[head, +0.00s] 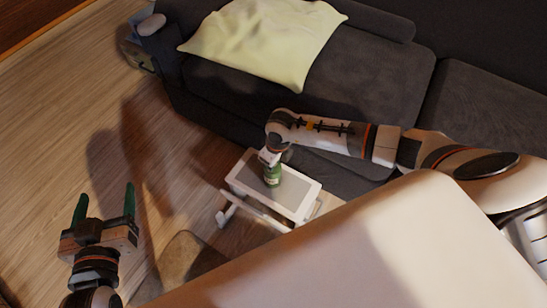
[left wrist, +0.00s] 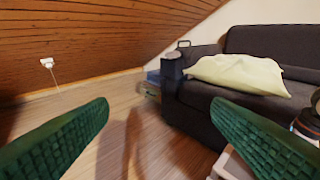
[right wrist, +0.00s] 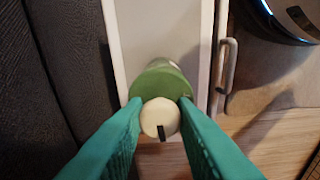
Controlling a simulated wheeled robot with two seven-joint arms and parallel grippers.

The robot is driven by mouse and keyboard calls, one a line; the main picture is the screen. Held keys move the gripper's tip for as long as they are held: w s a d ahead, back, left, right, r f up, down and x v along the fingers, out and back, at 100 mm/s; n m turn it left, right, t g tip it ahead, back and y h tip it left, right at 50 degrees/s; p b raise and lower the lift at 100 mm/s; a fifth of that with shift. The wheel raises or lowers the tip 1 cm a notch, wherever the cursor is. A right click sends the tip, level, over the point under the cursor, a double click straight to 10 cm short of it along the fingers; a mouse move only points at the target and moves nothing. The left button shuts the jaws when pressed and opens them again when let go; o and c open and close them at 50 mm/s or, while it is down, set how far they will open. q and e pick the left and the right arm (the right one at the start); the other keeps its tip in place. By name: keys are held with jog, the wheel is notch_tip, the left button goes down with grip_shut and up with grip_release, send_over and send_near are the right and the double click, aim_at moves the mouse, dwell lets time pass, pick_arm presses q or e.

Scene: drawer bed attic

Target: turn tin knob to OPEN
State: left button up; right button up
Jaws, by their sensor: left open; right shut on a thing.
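A green tin (head: 273,178) stands on a small white table (head: 307,196) in front of the sofa. The right wrist view shows the tin (right wrist: 163,78) from above, with a round white knob (right wrist: 160,113) on it. A black mark on the knob points toward the bottom of that view. My right gripper (right wrist: 160,116) is shut on the knob, one green finger on each side. No OPEN label can be read. My left gripper (head: 105,199) is open and empty, above the floor left of the table.
A dark sofa (head: 350,70) with a pale yellow pillow (head: 262,42) stands behind the table. A white handle-like bar (right wrist: 228,65) runs along the table's edge. Wooden floor (head: 60,110) is open at left. A dark round thing (right wrist: 298,20) shows at the right wrist view's corner.

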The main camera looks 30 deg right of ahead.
jog(key=shift+m+p, duration=0.4)
jog(key=shift+m, duration=0.3)
pick_arm(q)
jog(key=f, duration=0.1)
jog(key=s+f+g, duration=0.1)
jog(key=f+g, duration=0.1)
jog(key=shift+s+a+f+y, duration=0.1)
jog(key=shift+s+a+y, duration=0.25)
jog(key=shift+a+y, duration=0.05)
jog(key=shift+f, duration=0.1)
pick_arm(e)
jog(key=shift+m+p, duration=0.35)
jog(key=shift+m, duration=0.25)
pick_arm(q)
jog(key=s+a+f+g+y+p, duration=0.1)
jog(key=s+a+f+g, duration=0.1)
jog(key=s+f+g, duration=0.2)
jog(key=shift+s+f+g, duration=0.15)
jog(key=shift+s+g, duration=0.25)
pick_arm(e)
jog(key=shift+m+h, duration=0.3)
jog(key=shift+m, duration=0.6)
jog(key=o, duration=0.7)
jog(key=shift+c, duration=0.2)
pick_arm(q)
jog(key=shift+w, duration=0.15)
pick_arm(e)
jog(key=shift+o, duration=1)
